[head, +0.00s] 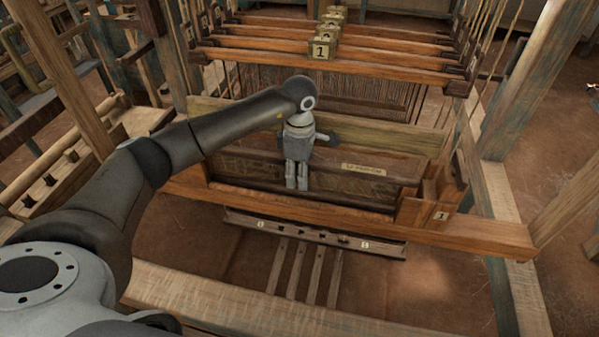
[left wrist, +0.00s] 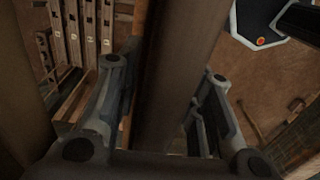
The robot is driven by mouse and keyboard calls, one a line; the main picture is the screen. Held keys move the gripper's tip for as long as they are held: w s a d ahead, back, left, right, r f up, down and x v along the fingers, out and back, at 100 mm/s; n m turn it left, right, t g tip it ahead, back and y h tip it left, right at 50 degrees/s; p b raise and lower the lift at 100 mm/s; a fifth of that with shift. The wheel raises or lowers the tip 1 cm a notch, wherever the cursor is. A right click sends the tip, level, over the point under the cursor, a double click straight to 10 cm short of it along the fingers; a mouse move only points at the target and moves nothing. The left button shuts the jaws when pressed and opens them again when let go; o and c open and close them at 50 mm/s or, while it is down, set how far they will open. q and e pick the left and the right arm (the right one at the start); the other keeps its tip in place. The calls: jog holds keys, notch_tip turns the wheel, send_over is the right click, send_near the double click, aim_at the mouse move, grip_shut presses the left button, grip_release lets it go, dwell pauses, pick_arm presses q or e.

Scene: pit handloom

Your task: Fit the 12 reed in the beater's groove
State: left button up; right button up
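The reed, a long brown wooden panel with a pale label (head: 364,170), stands along the beater in the head view. The beater (head: 470,236) is an orange-brown frame marked 1 at its right end. The groove is hidden behind its front rail. My left gripper (head: 297,186) points down at the reed's middle, its near finger against or just in front of the panel. In the left wrist view a dark brown bar (left wrist: 178,70), seemingly the reed's top, runs between my left fingers. They are apart, on either side of it; contact is unclear. My right gripper is not in view.
Several heald frames (head: 321,50), the front one marked 1, hang behind the beater. A low slotted bar (head: 310,232) and several treadles (head: 315,275) lie below in front. A wooden beam (head: 220,300) crosses the near side. Posts stand left and right.

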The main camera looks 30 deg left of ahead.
pick_arm(q)
notch_tip(320, 180, up, 12)
jog(key=shift+r, duration=0.1)
dwell(0.4)
notch_tip(320, 180, up, 7)
jog(key=p, duration=0.4)
dwell(0.7)
